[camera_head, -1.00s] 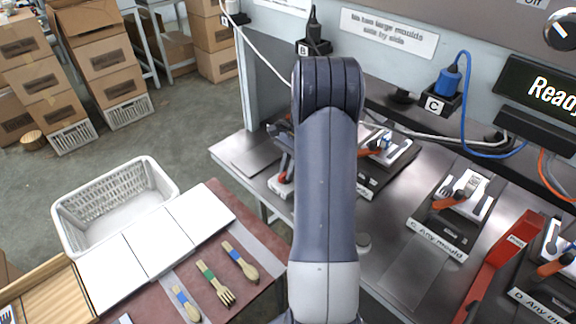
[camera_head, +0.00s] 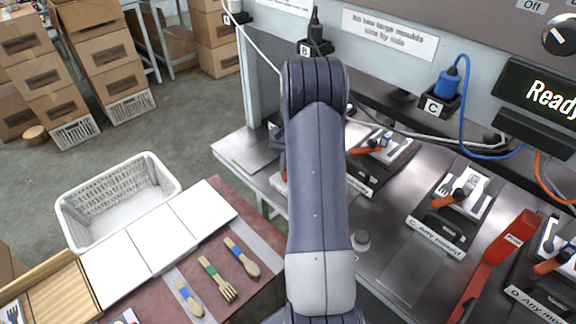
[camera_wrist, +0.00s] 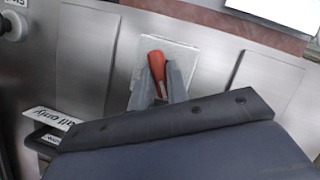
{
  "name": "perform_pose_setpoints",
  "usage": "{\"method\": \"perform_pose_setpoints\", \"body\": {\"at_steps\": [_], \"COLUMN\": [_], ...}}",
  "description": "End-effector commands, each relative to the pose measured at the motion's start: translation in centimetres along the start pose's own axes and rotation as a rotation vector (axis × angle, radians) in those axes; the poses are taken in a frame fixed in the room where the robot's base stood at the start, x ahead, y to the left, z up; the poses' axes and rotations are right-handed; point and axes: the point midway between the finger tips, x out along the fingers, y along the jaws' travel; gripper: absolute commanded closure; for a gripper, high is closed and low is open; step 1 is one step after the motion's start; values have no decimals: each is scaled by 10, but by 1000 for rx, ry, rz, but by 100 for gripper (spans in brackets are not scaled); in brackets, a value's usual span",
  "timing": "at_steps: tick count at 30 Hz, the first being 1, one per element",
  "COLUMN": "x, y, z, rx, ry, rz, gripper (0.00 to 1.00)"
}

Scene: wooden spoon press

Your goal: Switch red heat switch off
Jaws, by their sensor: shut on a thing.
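The red heat switch (camera_wrist: 157,62) is a red lever on a pale square plate (camera_wrist: 187,58) in the wrist view. The plate is fixed to a grey metal panel (camera_wrist: 90,55). My gripper (camera_wrist: 159,80) has its two grey fingers on either side of the red lever and is shut on it. The top of the lever sticks out above the fingers, and its lower part is partly hidden between them.
A steel bench (camera_head: 395,255) with mould stations stands at the right. A long red press handle (camera_head: 497,255) sticks up there. A display (camera_head: 545,92) reads "Ready". Wooden cutlery (camera_head: 217,278), white tiles (camera_head: 160,237) and a white basket (camera_head: 75,222) are at the lower left.

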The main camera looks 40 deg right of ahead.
Motion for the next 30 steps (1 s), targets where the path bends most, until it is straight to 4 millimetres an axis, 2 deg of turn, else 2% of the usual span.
{"method": "perform_pose_setpoints", "body": {"at_steps": [10, 11, 18, 26, 30], "x": [0, 0, 0, -1, -15], "y": [0, 0, 0, 0, 0], "z": [0, 0, 0, 0, -1], "rx": [-5, -5, -4, -3, -4], "ry": [2, 2, 1, 1, 5], "rz": [2, 2, 2, 1, 0], "gripper": [100, 83, 63, 63, 63]}}
